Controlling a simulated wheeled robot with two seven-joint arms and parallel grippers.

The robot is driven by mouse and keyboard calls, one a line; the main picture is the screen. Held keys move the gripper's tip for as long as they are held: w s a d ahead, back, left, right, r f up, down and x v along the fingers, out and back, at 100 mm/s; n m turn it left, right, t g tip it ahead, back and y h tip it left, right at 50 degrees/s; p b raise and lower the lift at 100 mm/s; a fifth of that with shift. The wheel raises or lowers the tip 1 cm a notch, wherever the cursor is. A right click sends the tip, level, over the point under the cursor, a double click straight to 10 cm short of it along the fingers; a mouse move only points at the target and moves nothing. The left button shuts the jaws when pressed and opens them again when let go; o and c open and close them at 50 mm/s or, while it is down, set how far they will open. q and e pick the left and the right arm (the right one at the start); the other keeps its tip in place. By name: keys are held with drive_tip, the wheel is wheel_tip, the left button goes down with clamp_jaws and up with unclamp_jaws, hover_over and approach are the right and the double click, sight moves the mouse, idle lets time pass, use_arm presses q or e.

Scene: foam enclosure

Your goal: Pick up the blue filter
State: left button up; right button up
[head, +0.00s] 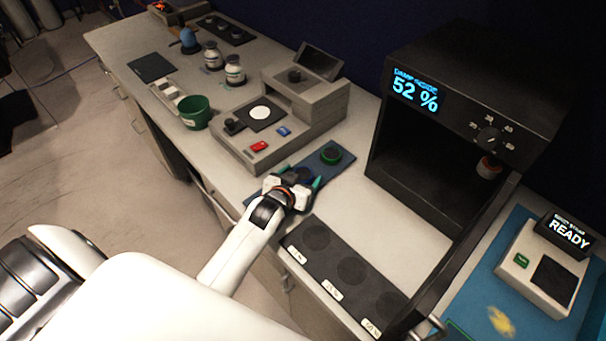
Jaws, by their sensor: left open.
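The blue filter (305,174) is a dark blue round piece on a blue-grey mat (345,170). It is partly hidden by my left gripper (299,175). That gripper is open, with its teal-tipped fingers on either side of the filter. I cannot tell from this view whether the fingers touch it or how high they are above the mat. A green ring-shaped filter (330,155) lies on the same mat, just beyond the gripper. My right gripper is not in view.
A grey device (240,150) with red and blue buttons stands behind the mat. A black chamber (430,170) reading 52 % is to the right. A black tray (335,270) with round recesses lies in front. A green cup (195,112) and white-capped bottles (234,72) are farther left.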

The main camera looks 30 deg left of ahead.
use_arm(q)
drive_tip(key=c, duration=1.1)
